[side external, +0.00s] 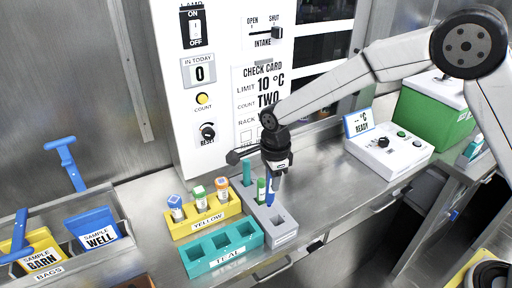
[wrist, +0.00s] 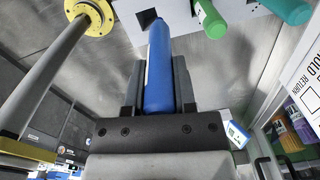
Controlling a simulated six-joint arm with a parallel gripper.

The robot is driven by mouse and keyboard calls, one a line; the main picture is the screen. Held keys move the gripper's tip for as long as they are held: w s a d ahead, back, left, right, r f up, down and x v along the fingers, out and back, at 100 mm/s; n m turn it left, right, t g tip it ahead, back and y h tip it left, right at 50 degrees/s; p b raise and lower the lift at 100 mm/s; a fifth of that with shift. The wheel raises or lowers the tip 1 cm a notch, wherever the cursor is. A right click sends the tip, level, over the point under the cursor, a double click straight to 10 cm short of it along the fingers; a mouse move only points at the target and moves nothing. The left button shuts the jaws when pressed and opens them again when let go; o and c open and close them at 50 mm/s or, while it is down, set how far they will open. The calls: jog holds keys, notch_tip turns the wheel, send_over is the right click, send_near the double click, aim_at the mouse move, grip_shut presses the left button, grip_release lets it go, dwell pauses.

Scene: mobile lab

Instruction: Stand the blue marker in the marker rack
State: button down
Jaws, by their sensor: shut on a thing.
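My gripper (side external: 277,172) is shut on the blue marker (side external: 270,192), which points down, roughly upright, over the grey marker rack (side external: 284,238). In the wrist view the blue marker (wrist: 160,75) lies between the two dark fingers (wrist: 159,90). Its far end overlaps a dark square hole in the rack (wrist: 178,10); I cannot tell whether the tip is inside it. A green marker (side external: 261,190) and a teal marker (side external: 247,174) stand in the rack behind the blue one. The front square hole of the rack looks empty.
A yellow rack (side external: 207,222) with several capped tubes stands left of the marker rack. An empty teal rack (side external: 222,251) lies in front. A white control box (side external: 388,152) and green bin (side external: 432,115) are at right.

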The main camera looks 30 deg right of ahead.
jog(key=shift+s+d+f, duration=0.15)
jog(key=shift+s+f, duration=0.2)
jog(key=shift+f, duration=0.55)
jog(key=shift+s+d+f, duration=0.15)
jog(key=shift+s+f, duration=0.15)
jog(key=shift+f, duration=0.55)
jog(key=shift+s+d+f, duration=0.15)
jog(key=shift+s+f, duration=0.2)
jog(key=shift+f, duration=0.55)
jog(key=shift+f, duration=0.15)
jog(key=shift+f, duration=1.85)
jog(key=shift+f, duration=0.15)
jog(key=shift+c, duration=2.1)
grip_release()
notch_tip(320, 180, up, 12)
jog(key=shift+a, duration=0.2)
